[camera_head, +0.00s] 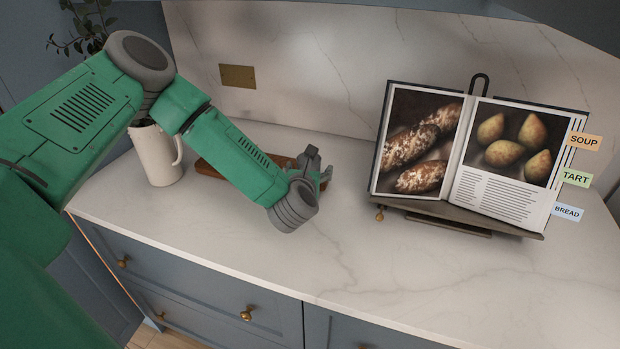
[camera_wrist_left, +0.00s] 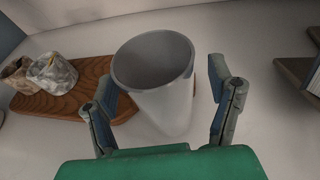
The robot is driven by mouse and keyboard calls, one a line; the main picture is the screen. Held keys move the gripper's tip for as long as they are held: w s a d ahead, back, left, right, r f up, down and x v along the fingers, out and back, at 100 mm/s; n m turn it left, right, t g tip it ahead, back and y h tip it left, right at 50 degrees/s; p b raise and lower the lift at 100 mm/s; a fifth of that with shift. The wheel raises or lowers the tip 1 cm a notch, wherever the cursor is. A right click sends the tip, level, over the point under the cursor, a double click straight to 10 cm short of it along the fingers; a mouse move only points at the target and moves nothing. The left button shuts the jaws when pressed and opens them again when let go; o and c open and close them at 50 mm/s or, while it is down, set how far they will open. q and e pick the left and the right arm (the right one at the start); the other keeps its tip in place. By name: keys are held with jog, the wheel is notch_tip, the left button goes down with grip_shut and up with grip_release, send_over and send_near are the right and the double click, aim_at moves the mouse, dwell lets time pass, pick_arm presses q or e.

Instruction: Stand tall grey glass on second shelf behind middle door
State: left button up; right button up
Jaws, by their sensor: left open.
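The tall grey glass (camera_wrist_left: 160,95) stands upright in the left wrist view, its open mouth facing the camera. My left gripper (camera_wrist_left: 160,74) is open, with one finger on each side of the glass. A gap shows between the glass and the right finger; I cannot tell whether the left finger touches it. In the head view my left gripper (camera_head: 318,167) is low over the marble counter, and the glass is hidden behind my arm. My right gripper is not in view. Neither the second shelf nor the middle door can be made out.
A wooden board (camera_wrist_left: 62,99) with a grey-white lump (camera_wrist_left: 52,74) and a brownish object lies left of the glass. A cookbook (camera_head: 470,150) on a stand is at right. The front counter (camera_head: 390,265) is clear.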

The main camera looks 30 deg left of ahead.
pick_arm(q)
jog(key=shift+w+a+f, duration=0.1)
jog(key=shift+a, duration=0.15)
jog(key=shift+d, duration=0.15)
jog(key=c, duration=1.5)
